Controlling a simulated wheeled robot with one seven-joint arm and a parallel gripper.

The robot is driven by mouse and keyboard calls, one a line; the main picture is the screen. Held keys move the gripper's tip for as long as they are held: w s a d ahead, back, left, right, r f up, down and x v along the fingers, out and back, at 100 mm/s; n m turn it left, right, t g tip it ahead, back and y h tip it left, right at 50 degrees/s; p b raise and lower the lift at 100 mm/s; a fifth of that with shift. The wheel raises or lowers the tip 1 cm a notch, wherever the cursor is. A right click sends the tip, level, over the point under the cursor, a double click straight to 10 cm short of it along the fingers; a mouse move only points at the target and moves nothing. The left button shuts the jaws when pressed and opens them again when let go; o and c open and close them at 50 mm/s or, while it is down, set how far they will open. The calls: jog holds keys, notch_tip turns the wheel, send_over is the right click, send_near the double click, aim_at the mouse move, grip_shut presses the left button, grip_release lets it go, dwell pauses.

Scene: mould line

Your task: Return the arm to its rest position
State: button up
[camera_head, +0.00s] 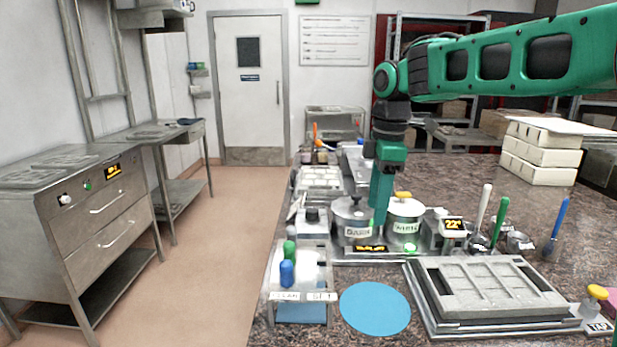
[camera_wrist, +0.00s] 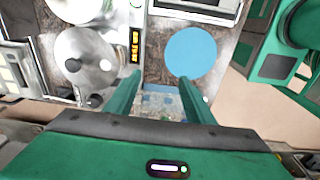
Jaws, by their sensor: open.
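My green arm reaches in from the right in the head view, and its gripper (camera_head: 379,212) points down over the worktop. The gripper hangs in front of the two lidded metal pots, covering part of the gap between them. In the wrist view the two green fingers of my gripper (camera_wrist: 158,88) stand apart with nothing held between them. A pale, speckled bluish patch shows beyond the fingers; I cannot tell what it is. The round blue mat (camera_head: 375,308) lies clear of the gripper, and it also shows in the wrist view (camera_wrist: 190,52).
The dark pot (camera_head: 352,218) and white pot (camera_head: 405,217) stand close to the gripper. A small rack (camera_head: 300,296) holds blue and green items. A mould (camera_head: 500,290) lies at front right. Upright coloured handles (camera_head: 501,218) stand right of the pots. The floor at left is open.

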jog(key=s+d+f+m, duration=0.3)
jog(key=s+d+m, duration=0.45)
jog(key=d, duration=0.25)
jog(key=s+d+f+m, duration=0.3)
jog(key=s+d+m, duration=0.3)
jog(key=s+d, duration=0.25)
jog(key=s+d+f+m, duration=0.3)
jog(key=s+f+m, duration=0.1)
jog(key=s, duration=0.4)
jog(key=s+d+f+m, duration=0.4)
jog(key=s+m, duration=0.2)
jog(key=s, duration=0.2)
jog(key=shift+s+d+f, duration=0.15)
jog(key=shift+s, duration=0.25)
jog(key=shift+w+f+g+h, duration=0.25)
jog(key=shift+w+g+h, duration=0.05)
jog(key=shift+w, duration=0.35)
